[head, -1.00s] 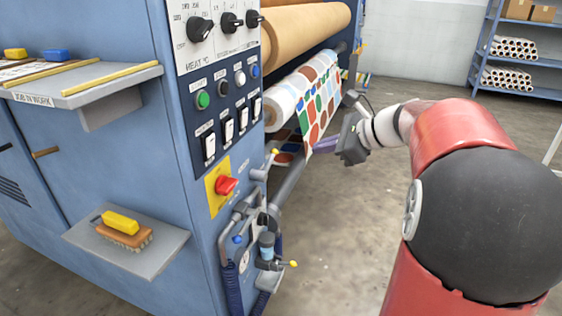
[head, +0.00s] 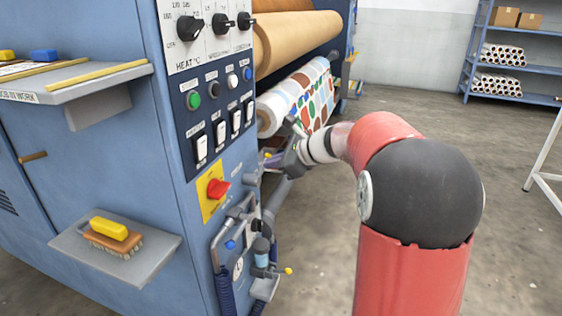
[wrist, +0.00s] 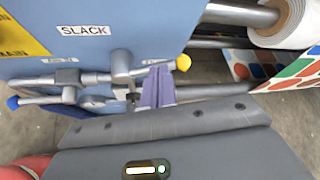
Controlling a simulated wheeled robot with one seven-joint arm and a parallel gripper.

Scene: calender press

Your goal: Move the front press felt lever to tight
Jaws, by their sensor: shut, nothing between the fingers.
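In the wrist view a grey lever with a yellow knob (wrist: 183,62) runs right from a round grey pivot (wrist: 122,65) on the blue press side. A "SLACK" label (wrist: 84,30) is above left of the pivot. My gripper (wrist: 159,70) is shut and empty; its purple fingertips are at the lever between pivot and knob, and I cannot tell whether they touch it. The small label behind them is partly hidden. In the head view the yellow knob (head: 268,155) is just left of my gripper's dark body (head: 292,158). No "tight" label is readable.
A blue-knobbed grey part (wrist: 12,103) and pipes lie left of the pivot. A printed fabric roll (head: 300,96) is above my wrist. A red switch (head: 217,188) and lower pipework (head: 262,246) are on the press corner. Open floor lies to the right.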

